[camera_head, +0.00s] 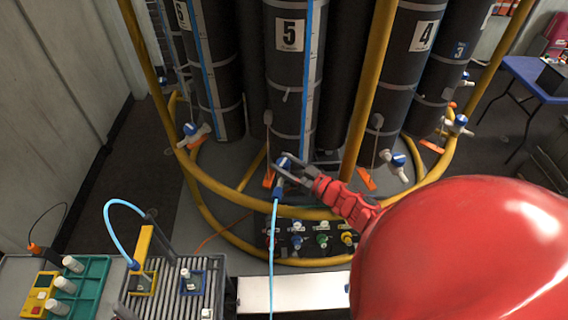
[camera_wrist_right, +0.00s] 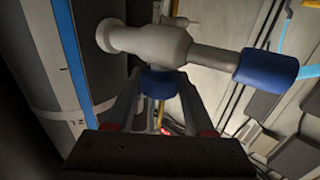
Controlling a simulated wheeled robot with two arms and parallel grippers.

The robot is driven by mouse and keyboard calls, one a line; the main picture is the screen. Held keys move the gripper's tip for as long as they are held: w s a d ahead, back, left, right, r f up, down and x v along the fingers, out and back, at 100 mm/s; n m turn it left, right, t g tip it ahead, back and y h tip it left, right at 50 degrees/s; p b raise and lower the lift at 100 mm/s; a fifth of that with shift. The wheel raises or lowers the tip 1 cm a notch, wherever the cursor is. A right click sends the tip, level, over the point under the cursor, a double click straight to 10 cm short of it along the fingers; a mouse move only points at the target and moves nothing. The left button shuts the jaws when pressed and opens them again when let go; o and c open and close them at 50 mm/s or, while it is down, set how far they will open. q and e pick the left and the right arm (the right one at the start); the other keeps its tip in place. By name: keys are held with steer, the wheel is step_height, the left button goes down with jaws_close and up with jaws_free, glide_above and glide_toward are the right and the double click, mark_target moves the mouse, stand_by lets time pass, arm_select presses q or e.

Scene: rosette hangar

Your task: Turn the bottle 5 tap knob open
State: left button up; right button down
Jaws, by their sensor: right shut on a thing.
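Bottle 5 (camera_head: 291,80) is a tall dark cylinder with a white label reading 5, at the top centre of the head view. Its tap is low on its front, partly covered by my right gripper (camera_head: 287,168). In the right wrist view the white tap body (camera_wrist_right: 150,42) has a blue-ended outlet (camera_wrist_right: 268,70) pointing right. The blue tap knob (camera_wrist_right: 160,84) sits between the fingertips of my right gripper (camera_wrist_right: 158,100), which is shut on it. My left gripper is not in view.
A yellow rail (camera_head: 235,193) curves in front of the bottles, and my right arm reaches over it. A light blue hose (camera_head: 272,245) hangs below the tap. A dark box of coloured fittings (camera_head: 323,240) is below. A roller bench (camera_head: 170,295) stands at lower left.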

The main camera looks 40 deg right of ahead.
steer(key=shift+f+y, duration=0.2)
steer(key=shift+y, duration=0.1)
stand_by(0.4)
steer(key=shift+c, duration=1.3)
jaws_free()
steer(key=shift+s+d, duration=0.2)
steer(key=shift+s, duration=0.25)
steer(key=v, duration=1.6)
steer(key=shift+s+r, duration=0.2)
steer(key=shift+d, duration=0.1)
